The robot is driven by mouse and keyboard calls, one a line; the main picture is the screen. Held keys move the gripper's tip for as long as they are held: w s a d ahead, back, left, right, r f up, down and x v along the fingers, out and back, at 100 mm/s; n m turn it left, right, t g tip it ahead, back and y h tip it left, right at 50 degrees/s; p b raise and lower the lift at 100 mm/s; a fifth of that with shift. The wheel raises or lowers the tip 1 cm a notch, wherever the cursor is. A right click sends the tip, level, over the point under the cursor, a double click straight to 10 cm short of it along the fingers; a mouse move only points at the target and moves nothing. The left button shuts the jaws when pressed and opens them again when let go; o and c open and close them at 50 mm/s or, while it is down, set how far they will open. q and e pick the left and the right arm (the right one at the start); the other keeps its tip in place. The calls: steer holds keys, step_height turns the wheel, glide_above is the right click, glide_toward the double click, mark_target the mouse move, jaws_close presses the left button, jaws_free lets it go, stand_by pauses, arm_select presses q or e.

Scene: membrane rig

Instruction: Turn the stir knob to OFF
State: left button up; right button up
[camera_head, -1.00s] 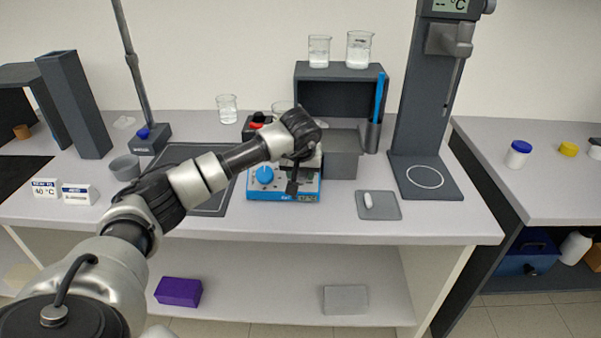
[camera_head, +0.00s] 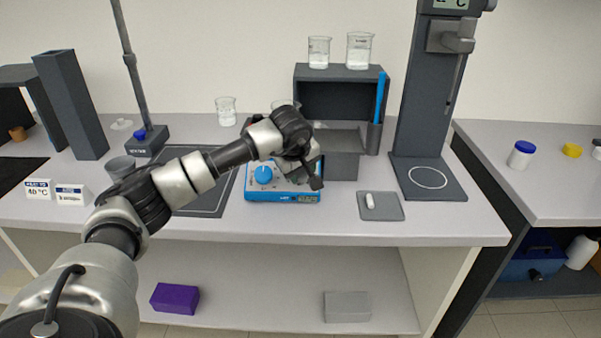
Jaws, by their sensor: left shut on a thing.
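The blue stirrer hotplate (camera_head: 256,194) stands on the bench near the middle, with a blue knob (camera_head: 263,174) on the left of its front face. My left gripper (camera_head: 314,181) is at the right part of the front face, shut, with its fingers pointing down and to the right. It covers the right side of the panel, so any knob there is hidden, and the knob's setting cannot be read. A small display (camera_head: 307,198) shows at the lower right of the face. My right gripper is not in view.
A glass beaker (camera_head: 285,106) shows partly behind my arm. A grey pad (camera_head: 388,214) with a white stir bar lies at the right. The bench front is mostly clear.

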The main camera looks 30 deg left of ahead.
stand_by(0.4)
arm_select(q)
steer(key=o, duration=0.9)
steer(key=shift+r, duration=0.1)
steer(key=b+v, duration=0.1)
steer(key=v, duration=0.9)
steer(key=shift+s+r, duration=0.15)
steer(key=shift+r, duration=0.15)
